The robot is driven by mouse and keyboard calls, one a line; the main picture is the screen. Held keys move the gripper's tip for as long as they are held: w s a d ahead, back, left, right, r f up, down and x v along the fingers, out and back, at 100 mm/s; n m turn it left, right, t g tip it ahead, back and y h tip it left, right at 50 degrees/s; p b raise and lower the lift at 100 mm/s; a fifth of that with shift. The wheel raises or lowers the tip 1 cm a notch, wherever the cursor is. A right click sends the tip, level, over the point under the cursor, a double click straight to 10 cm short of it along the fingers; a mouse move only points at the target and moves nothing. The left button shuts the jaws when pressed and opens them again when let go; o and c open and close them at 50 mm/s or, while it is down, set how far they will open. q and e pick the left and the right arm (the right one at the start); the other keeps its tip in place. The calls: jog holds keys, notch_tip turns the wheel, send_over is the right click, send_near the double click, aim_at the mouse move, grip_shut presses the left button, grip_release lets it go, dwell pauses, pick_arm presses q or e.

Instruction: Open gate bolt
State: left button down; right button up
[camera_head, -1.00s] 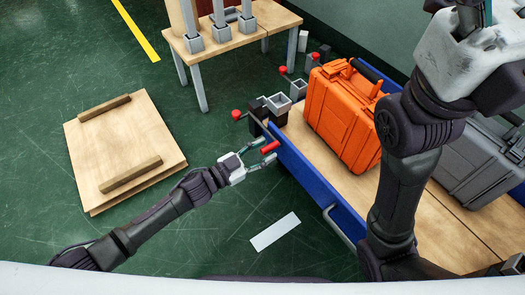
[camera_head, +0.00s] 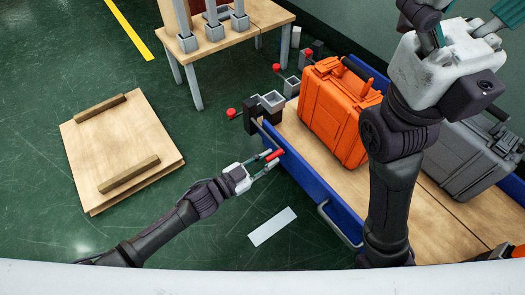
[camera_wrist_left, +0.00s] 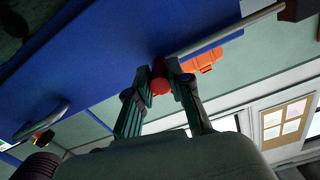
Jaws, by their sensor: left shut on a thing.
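The red bolt handle (camera_head: 275,155) sits at the near left end of the blue conveyor side wall (camera_head: 310,185), beside a thin metal rod. My left gripper (camera_head: 270,160) comes in from the left and is shut on this red handle. In the left wrist view the red handle (camera_wrist_left: 160,80) shows between the two fingertips, against the blue wall (camera_wrist_left: 120,45) with the metal rod (camera_wrist_left: 225,32) running to the right. My right arm stands over the conveyor at the right. Its gripper is partly cut off at the top edge, so its opening is unclear.
An orange case (camera_head: 335,110) and a grey case (camera_head: 465,155) stand on the wooden conveyor bed. Other red knobs (camera_head: 231,112) are on brackets at the far end. A wooden pallet (camera_head: 120,150) lies on the floor at left. A table (camera_head: 240,40) stands behind.

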pick_arm(q)
jog(key=c, duration=1)
grip_release()
jog(key=shift+c, duration=0.2)
jog(key=v, duration=1.2)
